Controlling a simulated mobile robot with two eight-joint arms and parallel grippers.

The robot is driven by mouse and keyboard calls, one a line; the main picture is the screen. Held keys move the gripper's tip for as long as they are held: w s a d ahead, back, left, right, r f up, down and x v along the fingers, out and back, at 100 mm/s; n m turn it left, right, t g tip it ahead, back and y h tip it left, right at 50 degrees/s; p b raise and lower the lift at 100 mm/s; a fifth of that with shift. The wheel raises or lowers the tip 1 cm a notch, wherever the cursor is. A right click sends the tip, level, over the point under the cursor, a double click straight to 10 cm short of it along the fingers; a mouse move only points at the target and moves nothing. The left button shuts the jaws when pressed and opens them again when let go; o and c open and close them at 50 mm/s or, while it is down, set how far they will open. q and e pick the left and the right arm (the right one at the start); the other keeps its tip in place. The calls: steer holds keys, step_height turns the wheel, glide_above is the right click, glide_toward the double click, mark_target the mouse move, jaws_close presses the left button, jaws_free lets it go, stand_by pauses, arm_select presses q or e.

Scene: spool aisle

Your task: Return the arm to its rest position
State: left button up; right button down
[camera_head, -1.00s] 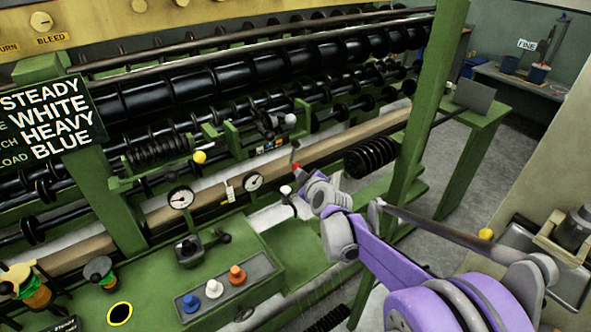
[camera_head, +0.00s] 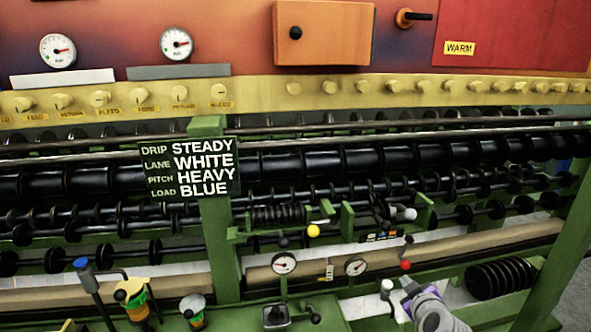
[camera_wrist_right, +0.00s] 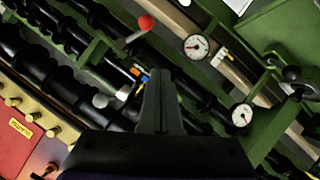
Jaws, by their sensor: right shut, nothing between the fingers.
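My right arm, with purple and grey links, comes in at the bottom right of the head view. My right gripper (camera_head: 412,290) is small there, in front of the machine's lower rail, below a red-knobbed lever (camera_head: 405,265). The wrist view shows its dark fingers (camera_wrist_right: 160,75) shut together with nothing between them. The red knob (camera_wrist_right: 146,22) appears beyond the fingertips in that view. Whether the fingers touch any part of the machine cannot be told. My left gripper is not in view.
The green machine carries black rollers (camera_head: 330,165), a wooden rail (camera_head: 480,240), two gauges (camera_head: 284,263) and a yellow-knobbed lever (camera_head: 313,231). A white-knobbed lever (camera_head: 387,285) stands close beside my gripper. A sign (camera_head: 190,170) hangs on a green post. Floor shows at the far right.

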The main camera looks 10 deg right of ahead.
steer(key=s+a+f+m+g+y, duration=0.2)
steer(key=s+a+f+g+y, duration=0.1)
steer(key=s+a, duration=0.85)
steer(key=s+a+f+m+g, duration=0.1)
steer(key=s+a+f+g, duration=0.1)
steer(key=s, duration=0.6)
steer(key=s+a+f+m+g, duration=0.2)
steer(key=s+f, duration=0.3)
steer(key=s, duration=0.3)
steer(key=shift+a+f+g+h, duration=0.2)
steer(key=shift+a+g+h, duration=0.15)
steer(key=shift+a, duration=0.25)
